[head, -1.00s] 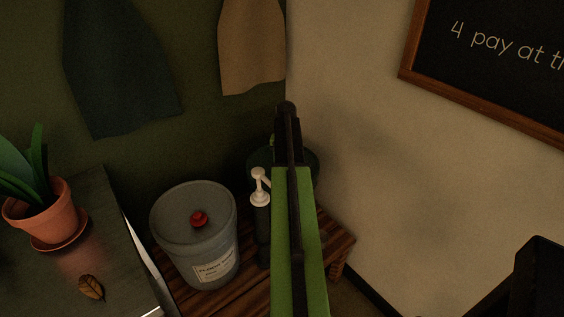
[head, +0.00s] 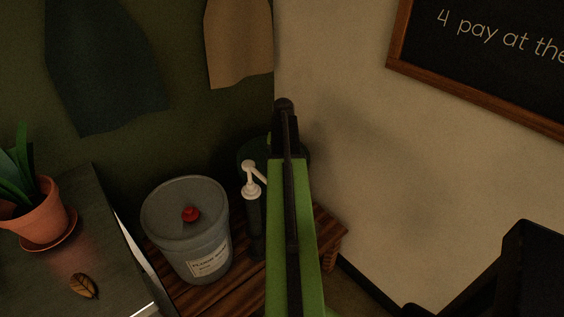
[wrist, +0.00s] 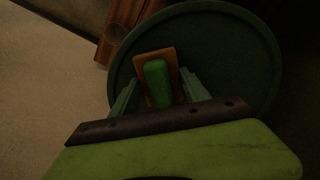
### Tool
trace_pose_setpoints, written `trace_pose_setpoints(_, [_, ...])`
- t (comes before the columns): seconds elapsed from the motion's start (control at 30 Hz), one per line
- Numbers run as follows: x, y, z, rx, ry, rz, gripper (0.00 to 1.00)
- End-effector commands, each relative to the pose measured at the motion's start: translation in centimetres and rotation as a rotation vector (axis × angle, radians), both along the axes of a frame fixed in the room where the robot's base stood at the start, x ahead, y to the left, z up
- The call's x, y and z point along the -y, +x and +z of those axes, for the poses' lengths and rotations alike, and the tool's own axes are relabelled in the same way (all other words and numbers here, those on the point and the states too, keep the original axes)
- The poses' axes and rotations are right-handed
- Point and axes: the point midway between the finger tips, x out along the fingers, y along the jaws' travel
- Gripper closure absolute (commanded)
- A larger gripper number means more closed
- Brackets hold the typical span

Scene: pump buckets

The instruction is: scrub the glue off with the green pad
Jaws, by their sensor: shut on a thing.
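The green pad (wrist: 157,84), a green block on an orange-brown rectangular base, sits between the two teal fingers of my gripper (wrist: 160,78) in the wrist view. My gripper is shut on it. Behind the pad in this view is the round dark green lid of a bucket (wrist: 235,45); I cannot tell whether the pad touches it. In the head view my arm hides the gripper, the pad and much of the dark green bucket (head: 252,152). I see no glue that I can make out.
A grey bucket (head: 188,240) with a red cap and a dark pump bottle (head: 253,215) with a white head stand left of my arm on a wooden slatted stand (head: 328,240). A potted plant (head: 38,215) and a leaf (head: 84,286) are on the counter at left. Walls close the corner.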

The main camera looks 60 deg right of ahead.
Motion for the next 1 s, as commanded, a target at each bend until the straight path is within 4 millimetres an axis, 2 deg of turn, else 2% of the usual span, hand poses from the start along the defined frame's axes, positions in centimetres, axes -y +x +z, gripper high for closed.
trace_pose_setpoints(0.5, [0.0, 0.0, 6.0, 0.001, 0.000, -0.001, 0.79])
trace_pose_setpoints(0.83, [0.0, 0.1, 6.0, 0.002, -0.001, -0.001, 0.79])
trace_pose_setpoints(1.0, [0.0, 0.1, 7.4, 0.002, -0.001, -0.001, 0.79])
